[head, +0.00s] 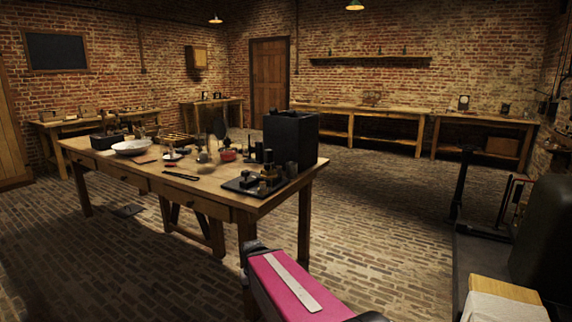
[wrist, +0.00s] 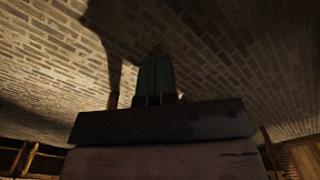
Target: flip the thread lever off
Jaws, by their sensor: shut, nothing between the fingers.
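I cannot pick out a thread lever in either view. Many small items on the long wooden table (head: 225,196) are too small to tell apart, including a small dark and brass apparatus on a dark board (head: 240,187) at its near right corner. In the wrist view my gripper (wrist: 158,52) shows as two greenish fingers side by side, shut and empty, in front of brick floor. It touches nothing that I can see. The head view shows my pink arm link at the bottom, but not the fingers.
A tall black box (head: 291,138) stands on the table's right end, beside the apparatus. A white bowl (head: 132,147) sits toward the left. Benches (head: 345,112) line the back wall. A dark machine (head: 540,235) stands at the right edge. Brick floor (head: 385,215) lies open between.

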